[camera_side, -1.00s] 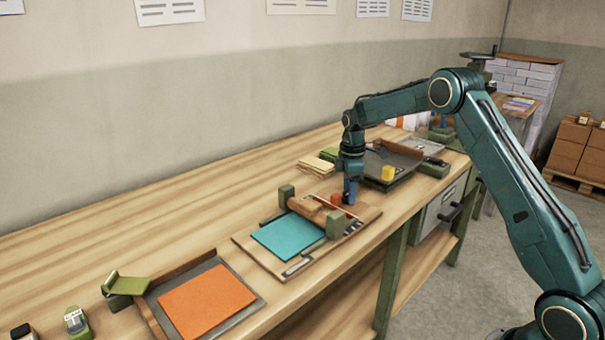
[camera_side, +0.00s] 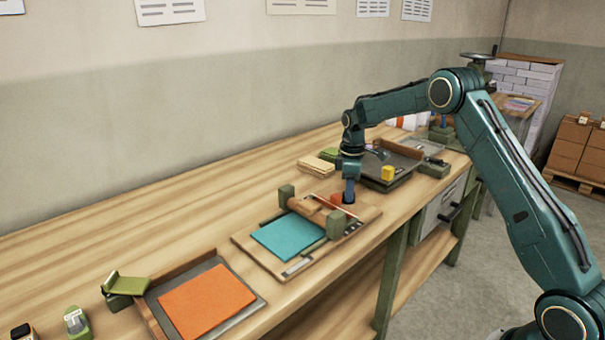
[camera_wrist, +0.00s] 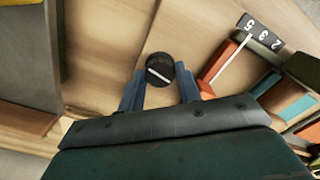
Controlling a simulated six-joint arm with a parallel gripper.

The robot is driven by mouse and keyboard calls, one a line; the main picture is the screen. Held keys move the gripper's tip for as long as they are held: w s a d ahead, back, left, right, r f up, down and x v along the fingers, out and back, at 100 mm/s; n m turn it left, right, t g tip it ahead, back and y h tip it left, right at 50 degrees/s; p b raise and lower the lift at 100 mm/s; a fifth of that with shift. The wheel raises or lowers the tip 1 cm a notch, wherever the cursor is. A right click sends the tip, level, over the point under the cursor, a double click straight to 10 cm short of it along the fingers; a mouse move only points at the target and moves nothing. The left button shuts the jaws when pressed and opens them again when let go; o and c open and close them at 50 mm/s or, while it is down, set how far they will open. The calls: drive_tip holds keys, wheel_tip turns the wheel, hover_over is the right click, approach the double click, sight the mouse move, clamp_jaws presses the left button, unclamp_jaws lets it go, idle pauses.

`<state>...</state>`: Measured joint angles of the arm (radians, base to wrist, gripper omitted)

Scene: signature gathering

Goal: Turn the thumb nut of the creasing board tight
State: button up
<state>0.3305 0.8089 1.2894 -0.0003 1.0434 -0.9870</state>
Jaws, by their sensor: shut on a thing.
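The creasing board (camera_side: 365,218) lies on the bench with a teal sheet (camera_side: 290,237), a wooden roller bar (camera_side: 318,213) and green end blocks. In the wrist view the thumb nut (camera_wrist: 160,70) is a dark round knob with a white line across its top. My gripper (camera_wrist: 160,88) is shut on it, with one blue finger on each side. In the side view my gripper (camera_side: 349,198) points straight down at the far right end of the board, and its fingers hide the nut.
An orange block (camera_side: 336,198) sits close beside my fingers. A dark tray (camera_side: 405,158) with a yellow block (camera_side: 387,173) stands to the right. Tan cards (camera_side: 316,166) lie behind. An orange sheet (camera_side: 207,300) lies in another tray at the front left.

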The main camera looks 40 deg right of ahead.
drive_tip(key=m, duration=1.1)
drive_tip(key=shift+m, duration=0.4)
drive_tip(key=shift+r+m, duration=0.1)
drive_tip(key=shift+m, duration=1.8)
drive_tip(key=o, duration=1)
